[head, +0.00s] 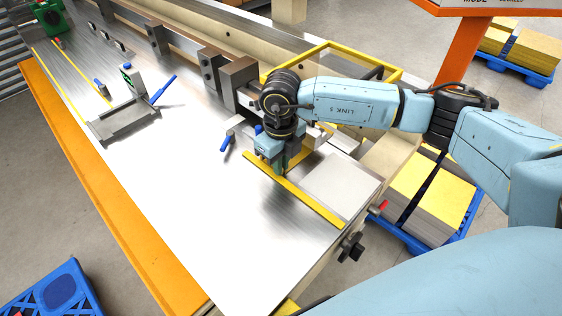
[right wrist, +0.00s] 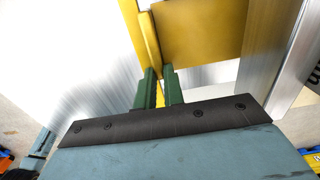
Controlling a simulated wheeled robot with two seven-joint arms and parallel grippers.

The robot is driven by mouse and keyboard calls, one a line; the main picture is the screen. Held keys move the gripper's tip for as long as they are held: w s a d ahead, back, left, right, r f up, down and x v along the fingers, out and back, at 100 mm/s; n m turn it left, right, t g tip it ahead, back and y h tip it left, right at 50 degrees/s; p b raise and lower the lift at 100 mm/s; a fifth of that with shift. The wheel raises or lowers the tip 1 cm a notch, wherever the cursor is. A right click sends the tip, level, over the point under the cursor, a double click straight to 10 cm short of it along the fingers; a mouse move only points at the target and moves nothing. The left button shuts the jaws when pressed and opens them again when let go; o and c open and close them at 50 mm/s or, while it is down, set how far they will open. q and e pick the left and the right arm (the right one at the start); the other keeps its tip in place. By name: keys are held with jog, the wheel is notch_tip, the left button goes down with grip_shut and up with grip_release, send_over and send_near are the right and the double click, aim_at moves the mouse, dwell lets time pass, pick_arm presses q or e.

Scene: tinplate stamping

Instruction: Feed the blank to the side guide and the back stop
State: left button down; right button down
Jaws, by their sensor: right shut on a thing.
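The gold-yellow blank (right wrist: 205,32) shows beyond the fingers in the right wrist view. In the head view most of it is hidden under my right wrist. My right gripper (head: 277,168) points down at the bench top, beside the clamps and bars. Its green fingers (right wrist: 161,88) are shut on a thin yellow edge, which appears to be the blank's; the contact is partly hidden. A dark steel block (head: 238,78) on the rail stands behind the gripper. I cannot tell whether the blank touches a guide or stop. My left gripper is out of view.
A yellow strip (head: 318,208) runs along the bench beside a pale plate (head: 340,183). A grey fixture with a blue lever (head: 125,118) stands at left. A yellow frame (head: 340,47) rises behind my arm. The shiny bench top (head: 175,195) is clear at front left.

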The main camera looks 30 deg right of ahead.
jog(key=shift+a, duration=0.1)
jog(key=c, duration=1.4)
grip_release()
jog(key=shift+c, duration=0.2)
notch_tip(320, 180, up, 13)
jog(key=shift+r, duration=0.2)
